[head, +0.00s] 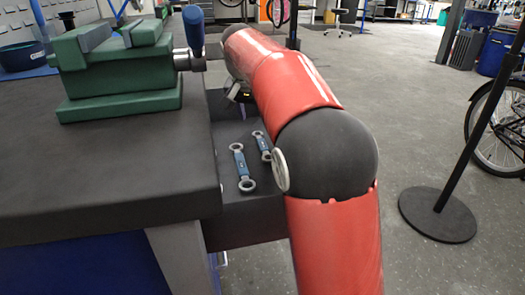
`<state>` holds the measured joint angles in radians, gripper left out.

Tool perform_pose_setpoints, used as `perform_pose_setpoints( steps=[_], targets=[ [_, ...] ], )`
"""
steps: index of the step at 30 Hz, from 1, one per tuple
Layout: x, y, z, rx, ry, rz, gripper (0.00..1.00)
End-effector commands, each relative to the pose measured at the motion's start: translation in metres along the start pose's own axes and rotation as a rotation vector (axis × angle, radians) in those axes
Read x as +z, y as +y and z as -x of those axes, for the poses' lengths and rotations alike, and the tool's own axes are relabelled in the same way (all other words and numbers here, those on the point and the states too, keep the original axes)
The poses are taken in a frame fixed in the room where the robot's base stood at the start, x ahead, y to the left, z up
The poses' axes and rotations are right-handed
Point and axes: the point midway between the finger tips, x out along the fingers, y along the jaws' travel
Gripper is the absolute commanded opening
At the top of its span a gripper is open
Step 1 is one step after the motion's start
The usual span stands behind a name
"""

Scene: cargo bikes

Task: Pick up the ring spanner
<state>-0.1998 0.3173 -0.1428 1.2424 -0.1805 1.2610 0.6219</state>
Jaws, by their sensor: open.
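Two spanners with blue handles and grey ends lie in an open drawer or tray (250,225) beside the workbench. The nearer spanner (241,166) shows a ring at each end and lies in full view. The other spanner (262,145) lies to its right and a little farther back, close to my arm's outline; its ends are too small to tell apart surely. My gripper (238,93) shows only in part as a dark shape below the far end of my red arm, beyond both spanners. It is open and apart from them; its fingertips are not clear.
A green vise (120,75) with a blue-tipped handle (194,30) stands on the dark workbench (100,165), close left of my arm. A stand with a round base (438,215) and a bike wheel (500,130) are at right. Grey floor between is clear.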

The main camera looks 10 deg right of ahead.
Motion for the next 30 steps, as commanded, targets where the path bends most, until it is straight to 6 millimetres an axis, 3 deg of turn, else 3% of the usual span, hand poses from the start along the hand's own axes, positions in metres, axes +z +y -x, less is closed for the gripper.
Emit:
perform_pose_setpoints(
  steps=[13, 21, 30],
  targets=[
    [0.008, 0.003, -0.056, 0.002, -0.002, -0.001, 0.50],
    [0.007, 0.002, -0.060, 0.000, 0.000, 0.000, 0.50],
    [0.007, 0.002, -0.060, 0.000, 0.000, 0.000, 0.12]
  ],
)
